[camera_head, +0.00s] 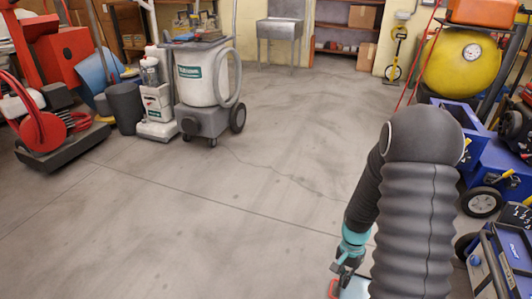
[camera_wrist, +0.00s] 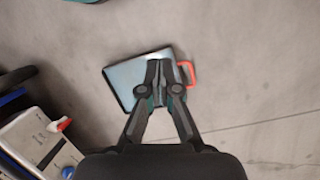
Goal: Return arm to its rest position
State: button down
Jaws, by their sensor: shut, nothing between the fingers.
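My arm shows at the right of the head view, bent over and reaching down toward the floor. My gripper (camera_wrist: 160,65) points down in the wrist view, its fingers together with nothing between them. It also shows in the head view (camera_head: 340,270), low and partly hidden by my arm. Under the fingers in the wrist view is a flat pale panel (camera_wrist: 122,78) with a dark edge and a red-orange handle (camera_wrist: 189,74). I cannot tell how far the fingertips are above the panel.
A blue wheeled machine (camera_head: 500,255) stands close at the right, below a yellow tank (camera_head: 462,62). A wheeled vacuum (camera_head: 205,85) and red equipment (camera_head: 50,120) stand at the left. A sink (camera_head: 280,28) is at the back. The middle floor (camera_head: 230,200) is clear.

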jog(key=s+a+r+n+t+p, duration=0.1)
jog(key=s+a+r+n+t, duration=0.1)
jog(key=r, duration=1)
jog(key=s+a+r+n+t+p, duration=0.1)
jog(key=s+a+r+n+t, duration=0.2)
jog(key=s+r, duration=0.4)
jog(key=s+a+r+n+t+p, duration=0.1)
jog(key=s+r, duration=0.4)
jog(key=r, duration=1.3)
jog(key=a+n+t, duration=0.1)
jog(key=n+t, duration=0.1)
jog(key=shift+s+a+r+t+h, duration=0.2)
jog(key=shift+a+r+t+h, duration=0.1)
jog(key=shift+a+r, duration=0.05)
jog(key=shift+d, duration=0.1)
